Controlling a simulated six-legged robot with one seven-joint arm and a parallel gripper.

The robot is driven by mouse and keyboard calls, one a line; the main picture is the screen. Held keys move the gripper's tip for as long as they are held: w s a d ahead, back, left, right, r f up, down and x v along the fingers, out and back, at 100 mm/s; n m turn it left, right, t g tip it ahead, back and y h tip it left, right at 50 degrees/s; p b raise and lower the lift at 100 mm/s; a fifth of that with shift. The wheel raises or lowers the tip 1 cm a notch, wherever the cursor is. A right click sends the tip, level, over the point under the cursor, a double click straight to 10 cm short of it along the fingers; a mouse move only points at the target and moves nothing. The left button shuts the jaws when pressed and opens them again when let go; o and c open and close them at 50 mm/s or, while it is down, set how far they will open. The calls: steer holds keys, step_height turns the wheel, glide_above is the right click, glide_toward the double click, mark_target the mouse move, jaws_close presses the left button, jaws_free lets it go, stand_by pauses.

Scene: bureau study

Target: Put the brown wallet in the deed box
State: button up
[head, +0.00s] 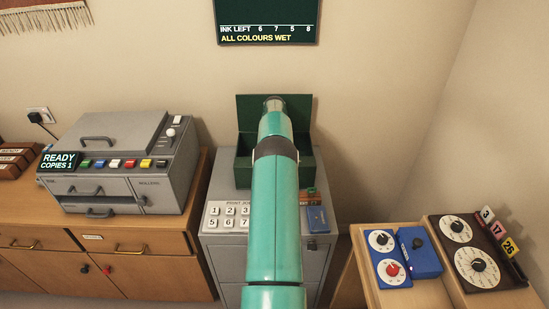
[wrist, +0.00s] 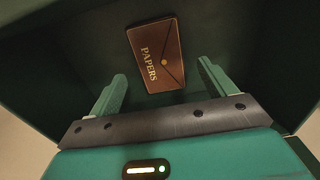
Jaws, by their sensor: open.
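The deed box is the dark green box (head: 243,170) on the grey cabinet, with its lid (head: 246,108) raised at the back. In the wrist view its green inside wall (wrist: 60,80) surrounds the brown wallet (wrist: 154,66), which is marked PAPERS and has a small gold stud. The wallet lies inside the box, against the green inner surface. My gripper (wrist: 161,76) is open, with one finger on each side of the wallet and apart from it. My arm hides the gripper, the wallet and the middle of the box in the head view.
The grey cabinet (head: 212,247) also holds numbered keys (head: 229,216) and a blue device (head: 317,220) in front of the box. A grey copier (head: 123,165) stands left on a wooden cabinet (head: 150,268). Dial panels (head: 478,263) stand on the right.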

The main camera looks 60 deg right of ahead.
step_height(320, 180, up, 9)
steer(key=shift+f, duration=0.15)
